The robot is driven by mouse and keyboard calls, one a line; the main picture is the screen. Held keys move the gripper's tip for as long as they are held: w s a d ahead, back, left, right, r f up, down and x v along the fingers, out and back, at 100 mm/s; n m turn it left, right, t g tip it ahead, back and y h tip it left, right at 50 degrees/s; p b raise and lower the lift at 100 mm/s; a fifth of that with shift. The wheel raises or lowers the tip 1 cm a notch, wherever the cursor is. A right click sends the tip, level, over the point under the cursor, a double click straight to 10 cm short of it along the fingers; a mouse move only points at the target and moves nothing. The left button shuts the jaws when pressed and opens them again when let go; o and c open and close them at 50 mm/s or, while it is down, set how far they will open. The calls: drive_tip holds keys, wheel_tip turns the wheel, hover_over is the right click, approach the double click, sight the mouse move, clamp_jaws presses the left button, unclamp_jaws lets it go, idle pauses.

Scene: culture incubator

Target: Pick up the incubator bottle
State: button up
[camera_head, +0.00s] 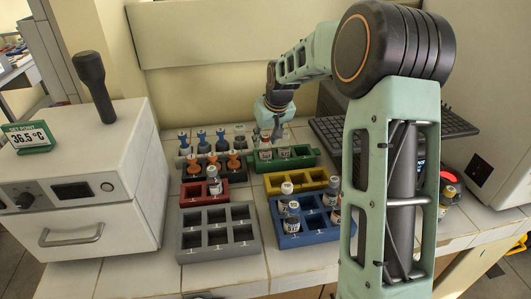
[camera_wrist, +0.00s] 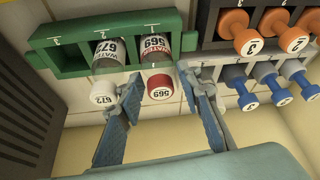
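My gripper (camera_wrist: 163,105) is open, its two blue fingers spread over the green rack in the wrist view. It also shows in the head view (camera_head: 270,130), above that rack. A WATER bottle labelled 569 with a red cap (camera_wrist: 159,82) lies between the fingertips in the picture; no contact is visible. A white-capped WATER bottle labelled 672 (camera_wrist: 106,72) is beside it, left of the left finger. Both stand in the green rack (camera_wrist: 68,64). The white incubator (camera_head: 85,190) at left has a sign reading 36.5 °C (camera_head: 27,137). No bottle is visibly marked as the incubator bottle.
A red rack (camera_head: 190,196) holds one bottle (camera_head: 214,182). A blue rack (camera_head: 317,236) holds several bottles. A yellow rack (camera_head: 312,176) and an empty grey rack (camera_head: 218,243) stand nearby.

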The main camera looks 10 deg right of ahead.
drive_tip(key=shift+w+f, duration=0.1)
drive_tip(key=shift+f, duration=0.2)
drive_tip(key=shift+c, duration=0.7)
drive_tip(key=c, duration=0.8)
clamp_jaws()
drive_tip(key=shift+r, duration=0.15)
